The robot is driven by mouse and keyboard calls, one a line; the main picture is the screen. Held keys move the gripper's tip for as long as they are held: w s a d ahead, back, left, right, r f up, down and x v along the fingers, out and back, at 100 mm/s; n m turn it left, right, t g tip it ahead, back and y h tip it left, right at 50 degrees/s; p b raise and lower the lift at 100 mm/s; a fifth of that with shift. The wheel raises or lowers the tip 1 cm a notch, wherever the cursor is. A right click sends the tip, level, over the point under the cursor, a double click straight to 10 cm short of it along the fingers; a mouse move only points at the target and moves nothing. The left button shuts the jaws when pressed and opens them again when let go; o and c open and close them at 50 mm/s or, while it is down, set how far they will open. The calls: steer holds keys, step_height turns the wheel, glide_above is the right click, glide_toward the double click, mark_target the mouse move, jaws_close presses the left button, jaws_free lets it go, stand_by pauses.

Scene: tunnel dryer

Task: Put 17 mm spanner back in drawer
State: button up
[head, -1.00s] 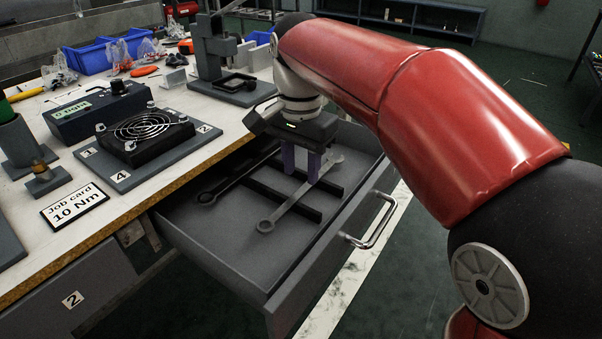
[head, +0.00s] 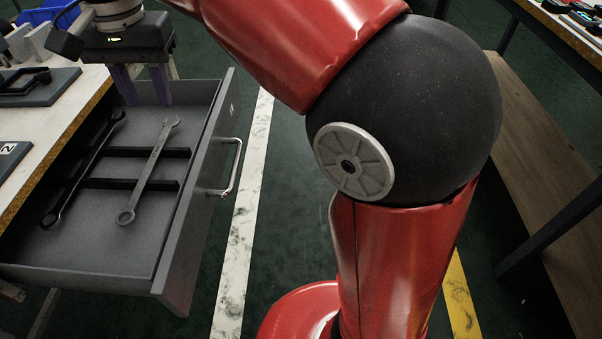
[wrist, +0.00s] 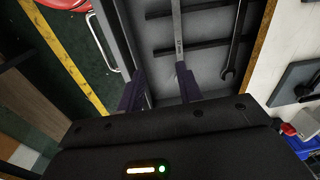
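The open grey drawer (head: 95,255) holds two spanners lying across black cross bars. The lighter grey spanner (head: 150,165) lies on the right side, with small marking on its shank that I cannot read; it also shows in the wrist view (wrist: 178,35). The darker spanner (head: 83,168) lies to its left, roughly alongside and apart; in the wrist view (wrist: 234,42) it is on the right. My gripper (head: 143,88) is over the far end of the drawer, fingers apart and empty. In the wrist view my gripper (wrist: 160,90) shows a clear gap between its fingers.
The drawer handle (head: 228,168) sticks out on the right. The workbench (head: 50,130) borders the drawer on the left, with a dark fixture (head: 40,97) on it. Another bench with a wooden shelf (head: 545,160) stands at right.

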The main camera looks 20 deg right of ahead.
steer(key=s+d+f+n+t, duration=0.2)
steer(key=s+d+f, duration=0.5)
steer(key=d, duration=0.3)
steer(key=s+d+f+n+t, duration=0.1)
steer(key=s+d+f+t, duration=0.2)
steer(key=s+d+f, duration=0.4)
steer(key=d, duration=0.4)
steer(key=shift+s+f+n, duration=0.2)
steer(key=shift+f+n, duration=0.15)
steer(key=shift+n, duration=0.05)
steer(key=shift+c, duration=0.5)
